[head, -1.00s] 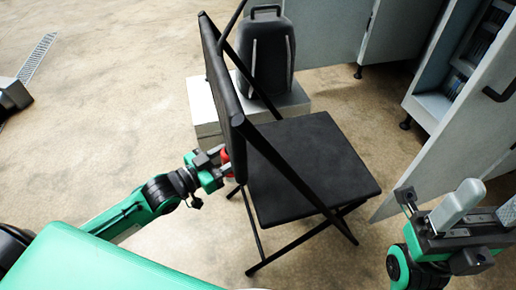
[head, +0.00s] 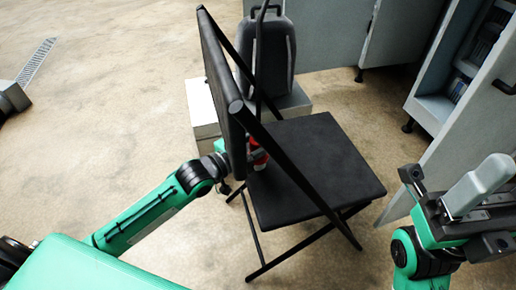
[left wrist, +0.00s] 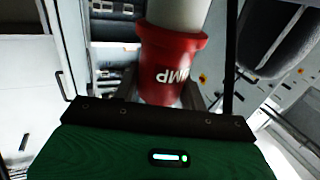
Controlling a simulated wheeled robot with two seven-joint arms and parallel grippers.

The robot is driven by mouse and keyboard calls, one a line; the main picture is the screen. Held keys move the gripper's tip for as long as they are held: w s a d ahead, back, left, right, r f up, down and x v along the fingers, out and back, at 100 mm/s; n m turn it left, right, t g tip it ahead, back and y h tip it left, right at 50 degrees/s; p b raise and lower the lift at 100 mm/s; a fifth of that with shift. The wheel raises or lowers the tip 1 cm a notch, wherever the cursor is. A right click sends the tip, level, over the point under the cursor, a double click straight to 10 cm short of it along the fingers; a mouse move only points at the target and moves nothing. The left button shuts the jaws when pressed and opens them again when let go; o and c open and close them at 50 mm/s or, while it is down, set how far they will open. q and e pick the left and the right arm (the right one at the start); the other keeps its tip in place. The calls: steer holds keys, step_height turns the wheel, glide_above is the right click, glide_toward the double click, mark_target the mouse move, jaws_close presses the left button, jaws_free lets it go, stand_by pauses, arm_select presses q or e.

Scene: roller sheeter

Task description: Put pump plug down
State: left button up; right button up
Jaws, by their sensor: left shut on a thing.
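The pump plug (left wrist: 172,62), red with white letters partly reading "MP", fills the middle of the left wrist view, with a pale cylinder (left wrist: 178,12) above it. My left gripper (left wrist: 163,92) is shut on its lower part. In the head view a bit of the red plug (head: 258,156) shows past the edge of the black chair's backrest; that backrest hides most of the left gripper. My right gripper (head: 452,212) is at the right edge with its fingers apart. A light grey piece (head: 478,187) shows at it; I cannot tell whether that belongs to the gripper.
A black folding chair (head: 315,160) stands close to my left arm. Behind it a dark grey case (head: 273,55) stands on a pale block (head: 203,110). Grey cabinets (head: 335,38) stand behind, and an open cabinet door (head: 490,110) is at right. The floor at left is mostly clear.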

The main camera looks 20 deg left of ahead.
arm_select(q)
steer(key=shift+f+p, duration=0.3)
steer(key=shift+p, duration=0.2)
steer(key=shift+f, duration=0.2)
steer(key=shift+f, duration=0.15)
steer(key=o, duration=1.2)
